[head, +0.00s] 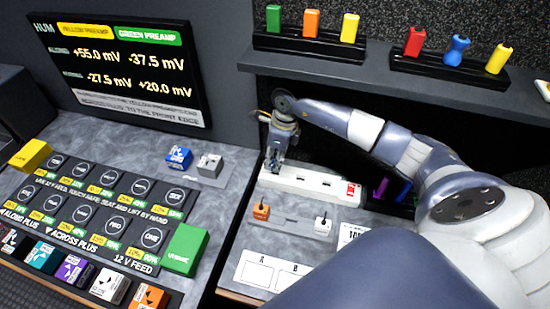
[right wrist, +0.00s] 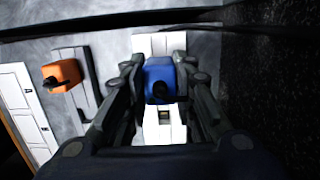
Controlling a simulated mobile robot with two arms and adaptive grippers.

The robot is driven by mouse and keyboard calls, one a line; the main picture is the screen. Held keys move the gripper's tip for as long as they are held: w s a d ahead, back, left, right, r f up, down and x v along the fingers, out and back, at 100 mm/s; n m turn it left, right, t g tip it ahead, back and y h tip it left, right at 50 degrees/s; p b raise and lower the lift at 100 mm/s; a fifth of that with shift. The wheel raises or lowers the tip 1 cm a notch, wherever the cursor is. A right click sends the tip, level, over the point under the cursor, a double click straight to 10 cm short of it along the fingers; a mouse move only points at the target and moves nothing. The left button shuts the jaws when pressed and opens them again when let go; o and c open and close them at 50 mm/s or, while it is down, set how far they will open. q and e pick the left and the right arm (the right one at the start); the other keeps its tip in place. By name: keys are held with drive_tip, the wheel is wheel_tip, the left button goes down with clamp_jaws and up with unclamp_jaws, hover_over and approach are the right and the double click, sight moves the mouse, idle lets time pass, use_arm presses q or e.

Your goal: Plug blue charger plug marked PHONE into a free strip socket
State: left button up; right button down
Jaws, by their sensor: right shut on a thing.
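The white power strip (head: 312,184) lies on the grey bench, with a red switch at its right end and dark socket slots along its top. My right gripper (head: 275,160) points down at the strip's left end. In the right wrist view the right gripper (right wrist: 160,88) is shut on the blue charger plug (right wrist: 159,72), which sits between its fingers. The white strip (right wrist: 152,43) shows beyond and below the plug. I cannot tell whether the plug touches the strip or is in a socket. The PHONE marking is not readable. My left gripper is not in view.
An orange charger (head: 261,211) and a white charger (head: 323,225) stand in front of the strip. A card marked A and B (head: 268,272) lies nearer. A shelf (head: 370,70) with coloured plugs overhangs the back. A button panel (head: 95,205) fills the left.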

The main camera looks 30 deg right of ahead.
drive_tip(key=shift+f+b, duration=1.05)
drive_tip(key=shift+f, duration=0.25)
drive_tip(key=c, duration=1.2)
unclamp_jaws()
drive_tip(key=shift+r, duration=0.1)
drive_tip(key=shift+c, duration=0.2)
drive_tip(key=shift+r, duration=0.1)
drive_tip(key=r, duration=0.4)
drive_tip(key=s+r, duration=0.1)
drive_tip(key=r, duration=0.2)
drive_tip(key=shift+d+r, duration=0.1)
drive_tip(key=shift+d, duration=0.25)
